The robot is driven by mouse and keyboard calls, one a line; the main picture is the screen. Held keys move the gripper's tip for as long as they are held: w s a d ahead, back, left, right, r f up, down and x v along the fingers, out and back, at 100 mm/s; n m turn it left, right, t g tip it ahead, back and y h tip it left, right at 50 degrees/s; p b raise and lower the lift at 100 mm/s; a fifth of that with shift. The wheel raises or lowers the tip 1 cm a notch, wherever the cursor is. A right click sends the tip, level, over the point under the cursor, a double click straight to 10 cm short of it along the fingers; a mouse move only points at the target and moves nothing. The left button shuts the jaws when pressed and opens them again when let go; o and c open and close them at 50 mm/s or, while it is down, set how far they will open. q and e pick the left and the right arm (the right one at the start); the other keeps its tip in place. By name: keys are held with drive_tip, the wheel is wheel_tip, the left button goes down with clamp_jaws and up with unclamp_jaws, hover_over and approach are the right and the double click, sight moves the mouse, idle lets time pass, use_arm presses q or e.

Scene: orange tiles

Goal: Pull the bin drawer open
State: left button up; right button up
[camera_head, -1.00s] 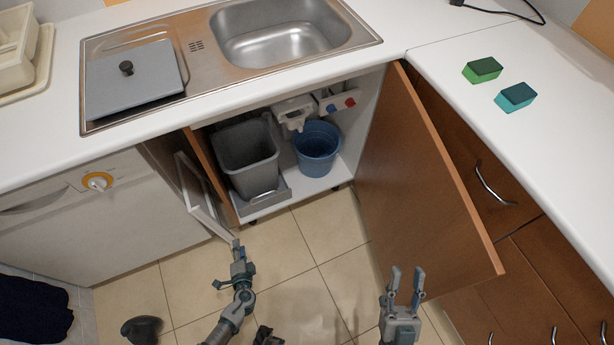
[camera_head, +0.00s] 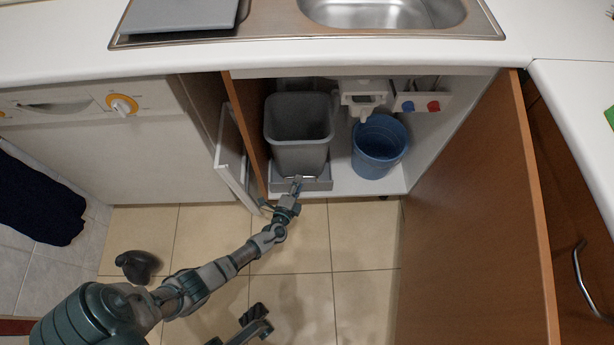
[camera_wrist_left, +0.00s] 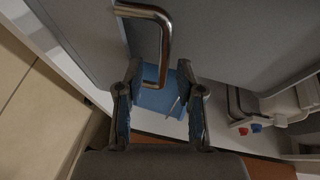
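The grey bin (camera_head: 300,150) stands in its low grey drawer (camera_head: 320,185) inside the open sink cabinet. The drawer sits within the cabinet, at its front edge. My left gripper (camera_head: 297,181) reaches in from the left to the drawer front. In the left wrist view the drawer's metal bar handle (camera_wrist_left: 166,42) stretches ahead of the gripper (camera_wrist_left: 160,72). The two fingers are apart, and the handle's near end lies between the fingertips. I cannot tell whether either finger touches it.
A blue bucket (camera_head: 379,147) stands right of the bin. The open wooden door (camera_head: 480,220) is at the right. A white-framed panel (camera_head: 236,165) stands left of the opening, beside the white appliance (camera_head: 110,150). Tiled floor (camera_head: 330,250) before the cabinet is clear.

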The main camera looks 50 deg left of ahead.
use_arm(q)
drive_tip(key=shift+f+b+x, duration=0.2)
drive_tip(key=shift+b+x, duration=0.2)
drive_tip(key=shift+x, duration=0.85)
drive_tip(key=shift+w+a+r, duration=0.15)
drive_tip(key=shift+w+r, duration=0.05)
drive_tip(key=shift+w, duration=0.35)
clamp_jaws()
